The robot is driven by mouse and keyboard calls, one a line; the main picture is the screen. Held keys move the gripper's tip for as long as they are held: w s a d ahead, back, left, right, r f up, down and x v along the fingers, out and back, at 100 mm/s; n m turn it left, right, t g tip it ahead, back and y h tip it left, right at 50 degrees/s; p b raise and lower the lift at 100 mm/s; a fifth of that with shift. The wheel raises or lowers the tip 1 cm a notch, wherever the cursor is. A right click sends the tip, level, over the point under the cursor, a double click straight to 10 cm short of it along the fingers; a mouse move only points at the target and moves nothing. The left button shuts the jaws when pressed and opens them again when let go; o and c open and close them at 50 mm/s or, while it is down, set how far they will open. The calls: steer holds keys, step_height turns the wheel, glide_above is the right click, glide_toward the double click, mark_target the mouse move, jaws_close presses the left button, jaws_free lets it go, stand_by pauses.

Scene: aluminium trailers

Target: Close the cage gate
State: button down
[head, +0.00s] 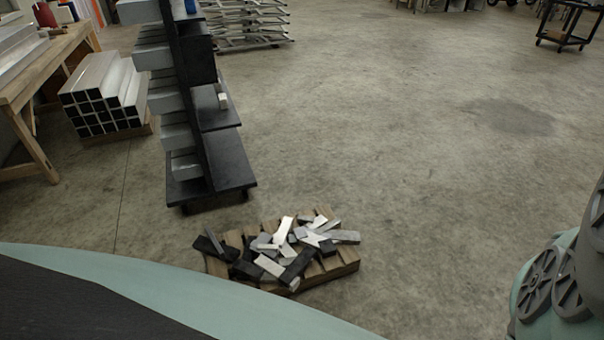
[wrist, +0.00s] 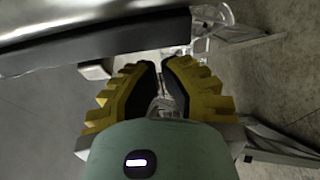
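My gripper (wrist: 161,68) has yellow ribbed fingers with black pads. It shows in the wrist view, its fingertips close together with a narrow gap between them. Pale metal shows in and beyond the gap; I cannot tell whether the pads touch it. A shiny metal bar with a dark lower face (wrist: 100,52) crosses the upper left, just beyond the fingers. A thin bright metal frame (wrist: 228,28) shows at the upper right. I cannot tell whether either belongs to the cage gate. No cage gate is recognisable in the head view, and my gripper is not seen there.
In the head view, a pallet (head: 345,262) of metal offcuts lies on the floor ahead. A black wheeled rack (head: 225,178) stands behind it. A wooden workbench (head: 45,72) and stacked square tubes (head: 105,95) are at left.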

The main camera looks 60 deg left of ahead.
steer(key=shift+s+a+p, duration=0.25)
steer(key=shift+s+p, duration=0.1)
steer(key=shift+s, duration=0.15)
steer(key=shift+s+a+p, duration=0.25)
steer(key=shift+s+p, duration=0.1)
steer(key=shift+s, duration=0.1)
